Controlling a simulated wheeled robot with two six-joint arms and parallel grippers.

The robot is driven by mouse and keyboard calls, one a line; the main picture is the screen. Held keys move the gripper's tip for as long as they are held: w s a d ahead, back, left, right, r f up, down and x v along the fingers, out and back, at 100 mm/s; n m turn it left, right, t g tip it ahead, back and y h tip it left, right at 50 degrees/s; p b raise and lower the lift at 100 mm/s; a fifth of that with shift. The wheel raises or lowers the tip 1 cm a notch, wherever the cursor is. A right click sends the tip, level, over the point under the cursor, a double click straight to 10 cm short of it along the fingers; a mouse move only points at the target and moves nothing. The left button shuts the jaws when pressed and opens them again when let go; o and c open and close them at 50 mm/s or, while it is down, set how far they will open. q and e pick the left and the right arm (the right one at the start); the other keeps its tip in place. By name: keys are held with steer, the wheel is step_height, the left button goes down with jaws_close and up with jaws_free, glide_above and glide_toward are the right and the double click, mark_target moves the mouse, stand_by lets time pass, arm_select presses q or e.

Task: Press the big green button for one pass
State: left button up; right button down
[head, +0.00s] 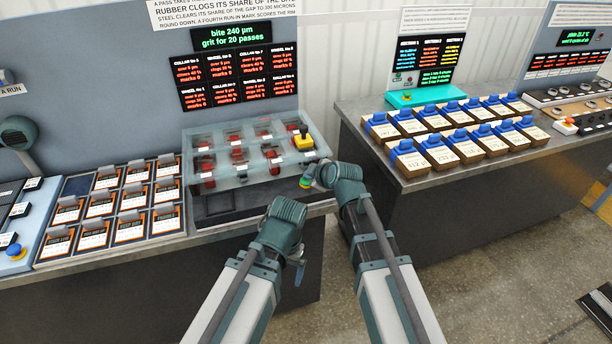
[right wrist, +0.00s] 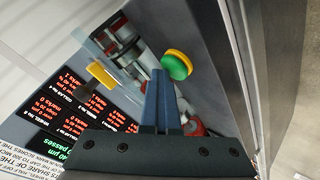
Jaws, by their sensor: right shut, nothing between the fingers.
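The big green button (head: 306,182), with a yellow rim, sits on the front of the grey machine under its clear cover. It also shows in the right wrist view (right wrist: 176,66). My right gripper (head: 316,175) is at the button, its fingers mostly hidden by my wrist in the head view. In the right wrist view its blue fingers (right wrist: 158,76) are together and empty, their tips just beside the button; I cannot tell whether they touch it. My left gripper (head: 299,271) hangs low in front of the bench, mostly hidden behind its wrist.
A clear cover (head: 231,169) lies over several red-and-metal parts, with a yellow block (head: 303,141) at its right. A display (head: 232,36) reads "grit for 20 passes". Labelled cards (head: 130,229) lie to the left. Blue-topped blocks (head: 438,153) stand on the right bench, across a floor gap.

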steer(key=shift+s+d+f+g, duration=0.1)
steer(key=shift+s+f+g, duration=0.25)
steer(key=shift+f, duration=0.25)
steer(key=shift+s+f+g, duration=0.2)
steer(key=shift+f+g, duration=0.15)
steer(key=shift+f, duration=0.2)
steer(key=r+p, duration=0.1)
steer(key=p, duration=0.1)
steer(key=r+p, duration=0.2)
steer(key=shift+w, duration=0.35)
step_height(320, 180, up, 3)
steer(key=p, duration=0.2)
steer(key=shift+s+f+p, duration=0.1)
steer(key=shift+f+p, duration=0.1)
steer(key=shift+p, duration=0.1)
steer(key=shift+f, duration=0.1)
